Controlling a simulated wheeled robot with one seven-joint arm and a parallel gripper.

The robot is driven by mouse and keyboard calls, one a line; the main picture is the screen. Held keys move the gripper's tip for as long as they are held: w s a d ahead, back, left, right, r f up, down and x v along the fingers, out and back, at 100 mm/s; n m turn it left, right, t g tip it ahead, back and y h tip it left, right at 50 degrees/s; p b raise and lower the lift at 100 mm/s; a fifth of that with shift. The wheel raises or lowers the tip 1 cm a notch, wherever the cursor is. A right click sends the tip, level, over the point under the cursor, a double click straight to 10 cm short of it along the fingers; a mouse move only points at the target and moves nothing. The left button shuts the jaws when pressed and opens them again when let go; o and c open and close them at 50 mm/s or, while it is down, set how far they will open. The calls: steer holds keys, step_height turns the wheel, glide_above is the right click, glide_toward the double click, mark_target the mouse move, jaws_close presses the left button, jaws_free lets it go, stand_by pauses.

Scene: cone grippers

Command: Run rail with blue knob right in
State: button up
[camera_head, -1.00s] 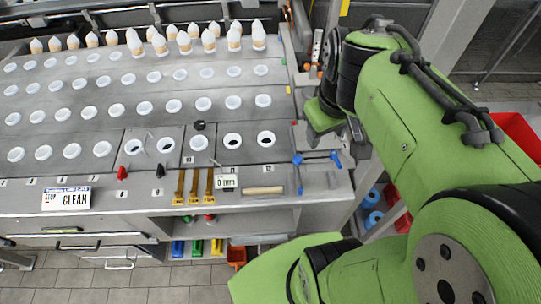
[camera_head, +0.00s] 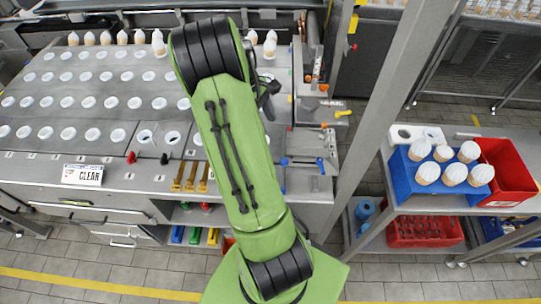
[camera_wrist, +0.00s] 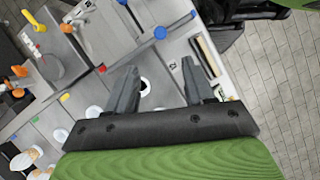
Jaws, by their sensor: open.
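Blue knobs and handles sit at the right end of the grey worktop in the head view: one blue knob (camera_head: 284,162) at my arm's right side and a blue handle (camera_head: 320,161) further right. The knobs lie apart from the fingers. In the head view my arm hides the gripper and part of the worktop. I cannot tell how far the rail is out.
Orange (camera_head: 323,87) and yellow (camera_head: 343,113) knobs stand at the worktop's right end. A grey post (camera_head: 372,110) rises right of it. Open floor lies in front.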

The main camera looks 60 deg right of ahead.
mark_target(284, 161)
steer(key=b+x, duration=0.1)
steer(key=x, duration=1.4)
steer(key=shift+f, duration=0.25)
steer(key=shift+c, duration=0.2)
jaws_close()
